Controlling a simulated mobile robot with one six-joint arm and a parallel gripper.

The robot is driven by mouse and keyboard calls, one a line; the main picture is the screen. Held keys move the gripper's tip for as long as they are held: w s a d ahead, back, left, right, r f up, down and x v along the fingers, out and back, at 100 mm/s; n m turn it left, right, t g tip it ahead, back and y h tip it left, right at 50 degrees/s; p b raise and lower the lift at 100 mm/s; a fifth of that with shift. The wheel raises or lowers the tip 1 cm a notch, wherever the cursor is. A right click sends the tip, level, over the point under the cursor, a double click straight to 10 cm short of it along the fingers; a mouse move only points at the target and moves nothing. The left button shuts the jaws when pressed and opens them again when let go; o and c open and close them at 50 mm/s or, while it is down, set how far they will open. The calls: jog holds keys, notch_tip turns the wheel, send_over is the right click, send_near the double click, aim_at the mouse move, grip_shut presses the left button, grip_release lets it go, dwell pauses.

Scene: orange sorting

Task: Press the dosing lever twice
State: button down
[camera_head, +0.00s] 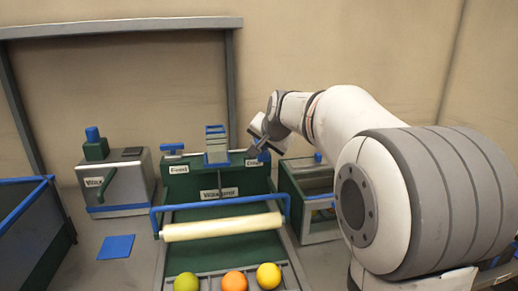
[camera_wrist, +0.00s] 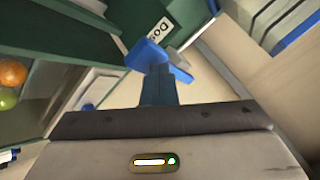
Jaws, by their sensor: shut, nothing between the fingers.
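The dosing lever (camera_wrist: 147,54) shows in the wrist view as a blue bar beside a partly hidden label starting "Do" (camera_wrist: 160,32). My gripper (camera_wrist: 158,88) is shut and empty, its fingers pointing at the lever and overlapping it in this view. Whether they touch cannot be told. In the head view my gripper (camera_head: 257,150) is at the right end of the green machine (camera_head: 188,187), by a small white label. There the lever is mostly hidden behind my gripper.
A pale roller (camera_head: 222,228) under a blue rail crosses the machine's front. A green, an orange and a yellow fruit (camera_head: 268,275) lie below it. A grey box labelled "Wax" (camera_head: 128,178) stands left. A glass-sided green case (camera_head: 312,205) stands close on the right.

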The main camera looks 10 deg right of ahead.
jog(key=shift+f, duration=0.1)
dwell(0.7)
jog(key=shift+r+p, duration=1.4)
jog(key=shift+r, duration=0.4)
notch_tip(320, 180, up, 5)
jog(key=p, duration=0.4)
jog(key=shift+s, duration=0.1)
dwell(1.7)
jog(key=s+f+n+g, duration=0.2)
jog(key=s+f, duration=0.4)
jog(key=s, duration=0.5)
jog(key=s+f+n+g, duration=0.2)
jog(key=s+f, duration=0.4)
jog(key=s, duration=0.5)
jog(key=s+a+f+n+g+h, duration=0.1)
jog(key=s+f+n+g, duration=0.2)
jog(key=s+f, duration=0.4)
jog(key=s, duration=0.5)
jog(key=shift+n, duration=0.4)
jog(key=shift+s+a+f, duration=0.1)
